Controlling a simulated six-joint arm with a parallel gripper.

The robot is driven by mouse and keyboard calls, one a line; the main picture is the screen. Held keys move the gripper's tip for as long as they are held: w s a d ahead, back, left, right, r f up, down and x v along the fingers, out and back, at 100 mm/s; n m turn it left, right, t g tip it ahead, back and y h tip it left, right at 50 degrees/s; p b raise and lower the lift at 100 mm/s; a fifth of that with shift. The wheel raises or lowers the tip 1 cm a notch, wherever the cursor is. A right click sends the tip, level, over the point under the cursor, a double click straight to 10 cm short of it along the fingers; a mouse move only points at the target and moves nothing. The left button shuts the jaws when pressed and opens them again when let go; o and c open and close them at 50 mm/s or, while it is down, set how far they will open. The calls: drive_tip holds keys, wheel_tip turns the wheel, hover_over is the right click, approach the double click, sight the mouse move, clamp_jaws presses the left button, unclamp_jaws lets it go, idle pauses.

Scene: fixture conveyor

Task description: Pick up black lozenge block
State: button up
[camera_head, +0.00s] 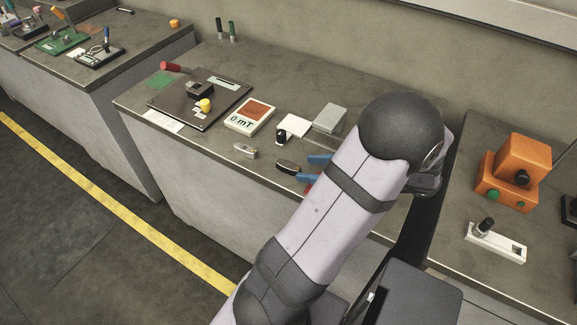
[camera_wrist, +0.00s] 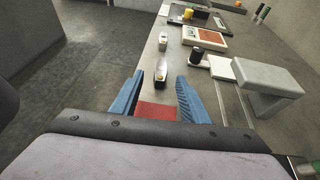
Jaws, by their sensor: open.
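The black lozenge block (camera_head: 288,167) lies on the middle bench near its front edge. It is dark on top with a paler rim. In the wrist view the block (camera_wrist: 160,74) appears small, just beyond and between the fingertips. My gripper (camera_head: 308,168) has blue fingers spread apart, pointing at the block from its right in the head view. In the wrist view the open gripper (camera_wrist: 160,82) has nothing held between its fingers. My arm hides part of the bench to the right.
A small metal piece (camera_head: 245,151) lies left of the block. A red item (camera_wrist: 157,111) shows between the finger bases.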

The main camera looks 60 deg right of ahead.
sight(289, 165)
drive_tip(key=shift+p+x, duration=0.55)
drive_tip(key=shift+x, duration=2.75)
drive_tip(key=shift+d+r, duration=0.1)
drive_tip(key=shift+r, duration=0.05)
drive_tip(key=shift+c, duration=0.2)
clamp_jaws()
